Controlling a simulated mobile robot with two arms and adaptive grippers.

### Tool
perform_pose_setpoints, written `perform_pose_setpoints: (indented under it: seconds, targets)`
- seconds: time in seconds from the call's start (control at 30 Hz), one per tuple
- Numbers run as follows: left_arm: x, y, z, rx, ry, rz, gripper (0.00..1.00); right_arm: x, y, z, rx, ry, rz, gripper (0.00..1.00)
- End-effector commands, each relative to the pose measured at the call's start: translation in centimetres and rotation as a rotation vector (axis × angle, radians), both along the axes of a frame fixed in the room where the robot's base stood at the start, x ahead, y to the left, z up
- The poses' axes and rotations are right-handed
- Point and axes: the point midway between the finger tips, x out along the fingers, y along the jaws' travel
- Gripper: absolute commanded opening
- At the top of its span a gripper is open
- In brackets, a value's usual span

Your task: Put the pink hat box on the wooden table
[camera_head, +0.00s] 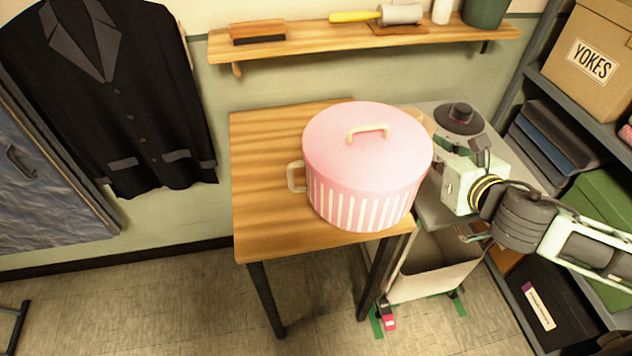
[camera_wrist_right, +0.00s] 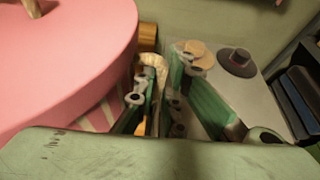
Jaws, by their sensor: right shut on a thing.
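The pink hat box (camera_head: 365,160) is round, with white stripes on its side and a cream handle on its lid. It is upright over the right part of the wooden table (camera_head: 262,190); I cannot tell whether its base touches the top. A cream side handle shows at its left. My right gripper (camera_head: 446,165) is at the box's right side, shut on it, probably by a side handle mostly hidden by the fingers. In the right wrist view, the pink lid (camera_wrist_right: 70,60) fills the left, beside the green-sided fingers (camera_wrist_right: 155,95). My left gripper is not in view.
A grey surface with a dark hat (camera_head: 460,117) stands right of the table. A wall shelf (camera_head: 360,38) with brushes runs above. A black coat (camera_head: 110,90) hangs at left. Shelving with a YOKES box (camera_head: 590,60) is at right. The table's left part is clear.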

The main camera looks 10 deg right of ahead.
Motion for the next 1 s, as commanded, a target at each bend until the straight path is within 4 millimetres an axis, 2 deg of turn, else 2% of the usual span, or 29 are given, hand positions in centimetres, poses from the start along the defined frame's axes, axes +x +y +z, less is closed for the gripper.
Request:
perform_pose_setpoints:
  seconds: [0.17,0.5,0.77,1.0]
  targets:
    - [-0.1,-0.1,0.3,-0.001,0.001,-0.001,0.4,0.9,0.0,0.2,0.011,-0.007,-0.008,0.0]
    - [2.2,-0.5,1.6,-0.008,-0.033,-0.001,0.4,4.2,3.8,-2.6,0.013,-0.007,-0.003,0.0]
    - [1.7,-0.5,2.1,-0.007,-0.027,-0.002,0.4,7.1,7.0,-5.2,0.008,-0.005,-0.001,0.0]
    - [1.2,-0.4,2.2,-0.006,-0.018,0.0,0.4,8.3,8.2,-6.5,0.004,-0.005,-0.001,0.0]
